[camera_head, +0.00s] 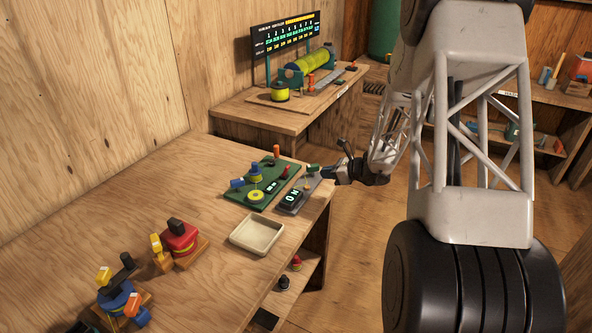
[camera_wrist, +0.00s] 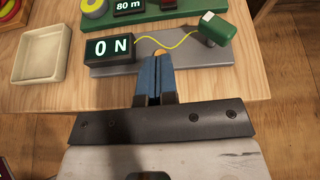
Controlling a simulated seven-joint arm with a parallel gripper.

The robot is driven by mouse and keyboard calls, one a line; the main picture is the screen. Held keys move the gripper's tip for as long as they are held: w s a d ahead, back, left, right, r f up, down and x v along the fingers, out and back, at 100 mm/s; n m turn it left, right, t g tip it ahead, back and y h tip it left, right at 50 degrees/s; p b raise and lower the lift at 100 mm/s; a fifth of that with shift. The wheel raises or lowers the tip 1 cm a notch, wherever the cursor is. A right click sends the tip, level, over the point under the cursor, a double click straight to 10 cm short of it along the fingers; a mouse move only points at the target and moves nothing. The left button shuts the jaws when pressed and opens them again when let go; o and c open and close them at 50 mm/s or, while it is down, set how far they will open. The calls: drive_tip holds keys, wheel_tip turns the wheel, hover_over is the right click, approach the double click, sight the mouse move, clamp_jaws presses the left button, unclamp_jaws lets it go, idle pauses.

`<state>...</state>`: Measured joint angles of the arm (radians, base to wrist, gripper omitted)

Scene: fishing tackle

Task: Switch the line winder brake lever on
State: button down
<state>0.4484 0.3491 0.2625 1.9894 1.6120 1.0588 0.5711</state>
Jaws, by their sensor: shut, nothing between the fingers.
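The small display box (camera_head: 291,198) reads ON in light letters; it also shows in the wrist view (camera_wrist: 109,48). It stands on a grey plate (camera_wrist: 188,66) at the table's front right edge. A green block with a white end (camera_wrist: 212,28) stands on the plate's right, and a yellow cord runs between it and the display. I cannot tell for certain which part is the brake lever. My gripper (camera_wrist: 153,60) is shut and empty, its blue fingers over the plate between display and block. A small orange part (camera_wrist: 161,51) shows just beyond the fingertips, partly hidden.
A green board (camera_head: 236,193) with a yellow spool and an 80 m display (camera_wrist: 130,6) lies behind the plate. An empty cream tray (camera_head: 241,247) sits to the left. Red and blue reels stand nearer on the table. The table edge is close to my gripper.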

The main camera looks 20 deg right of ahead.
drive_tip(key=shift+w+d+f+m, duration=0.3)
drive_tip(key=shift+d+f, duration=0.15)
drive_tip(key=shift+a, duration=0.1)
drive_tip(key=shift+w+a+f, duration=0.2)
drive_tip(key=shift+w+a, duration=0.05)
drive_tip(key=shift+w, duration=0.05)
approach(287, 172)
drive_tip(key=f, duration=0.2)
drive_tip(key=w+f, duration=0.1)
drive_tip(key=shift+a, duration=0.4)
drive_tip(key=shift+w+a+r, duration=0.25)
drive_tip(key=shift+w+a, duration=0.2)
drive_tip(key=shift+a, duration=0.05)
drive_tip(key=shift+w+a+r, duration=0.25)
drive_tip(key=shift+w+a, duration=0.25)
drive_tip(key=shift+w+a+r, duration=0.25)
drive_tip(key=shift+w+a, duration=0.2)
